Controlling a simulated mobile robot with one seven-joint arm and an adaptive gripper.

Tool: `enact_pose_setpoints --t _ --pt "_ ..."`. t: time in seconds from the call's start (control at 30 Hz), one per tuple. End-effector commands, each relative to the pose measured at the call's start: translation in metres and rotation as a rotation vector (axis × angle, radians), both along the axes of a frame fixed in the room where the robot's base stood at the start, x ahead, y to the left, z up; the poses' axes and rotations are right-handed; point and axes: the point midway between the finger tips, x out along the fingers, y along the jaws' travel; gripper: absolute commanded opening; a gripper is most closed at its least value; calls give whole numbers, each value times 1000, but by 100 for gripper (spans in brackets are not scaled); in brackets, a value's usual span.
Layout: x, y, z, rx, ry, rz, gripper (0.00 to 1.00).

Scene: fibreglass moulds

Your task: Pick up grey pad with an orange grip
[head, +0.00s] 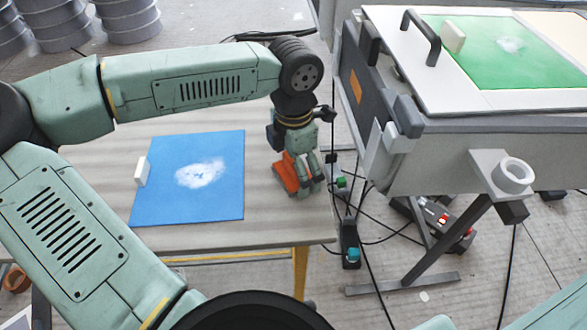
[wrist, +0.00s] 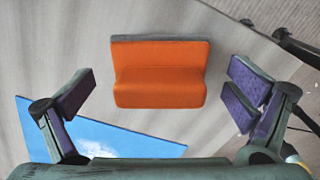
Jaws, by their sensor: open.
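The grey pad with an orange grip (head: 288,175) lies on the table near its right edge in the head view, partly hidden by my gripper. In the wrist view the orange grip (wrist: 160,80) fills the upper middle, with a thin grey edge of the pad showing along its top. My gripper (head: 308,180) points down at the pad in the head view. In the wrist view my gripper (wrist: 160,96) is open, one finger to each side of the orange grip, with a gap on both sides. Nothing is held.
A blue sheet (head: 220,140) with a white patch and a small white block (head: 142,172) lies on the table (head: 265,235), left of my gripper. A bench (head: 440,150) with a green sheet (head: 480,65) stands at the right. Cables and a control box (head: 440,218) lie on the floor.

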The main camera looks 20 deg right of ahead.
Motion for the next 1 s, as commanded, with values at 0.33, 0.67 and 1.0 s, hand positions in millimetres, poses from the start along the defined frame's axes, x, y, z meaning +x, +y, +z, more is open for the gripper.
enact_pose_setpoints --t 0.33,0.67,1.0 --pt "0 0 0 0 0 0 85" --pt "0 0 0 0 0 1 63" --pt "0 0 0 0 0 1 41"
